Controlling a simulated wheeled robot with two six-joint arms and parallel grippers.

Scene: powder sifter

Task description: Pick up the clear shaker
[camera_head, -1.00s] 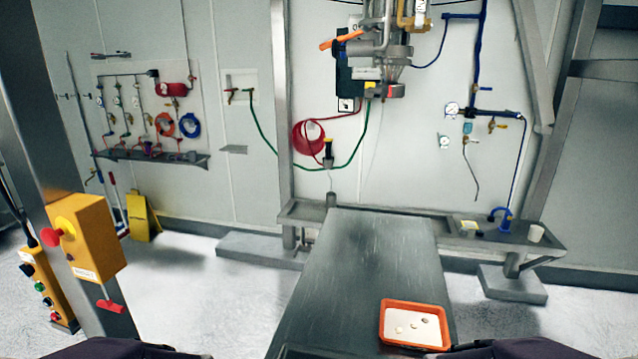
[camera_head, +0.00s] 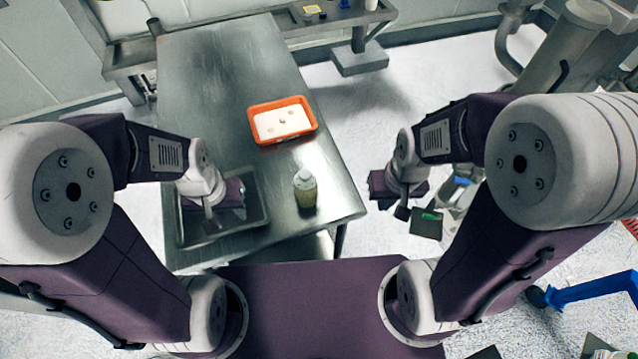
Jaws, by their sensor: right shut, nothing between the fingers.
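The clear shaker (camera_head: 305,191), a small see-through jar with yellowish contents and a pale top, stands upright near the front right edge of the steel table. My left gripper (camera_head: 211,221) is to the left of the shaker, above a grey metal tray (camera_head: 262,210), and points down. Its fingers are too small and dark to tell their opening. My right gripper (camera_head: 402,212) is to the right of the shaker, past the table's edge, shut and empty. Neither gripper touches the shaker.
An orange tray (camera_head: 284,104) with a white bottom and small pieces lies behind the shaker. The steel table (camera_head: 205,85) is otherwise mostly clear. A cart with small items (camera_head: 460,190) stands at the right, and a blue bar (camera_head: 600,290) is further right.

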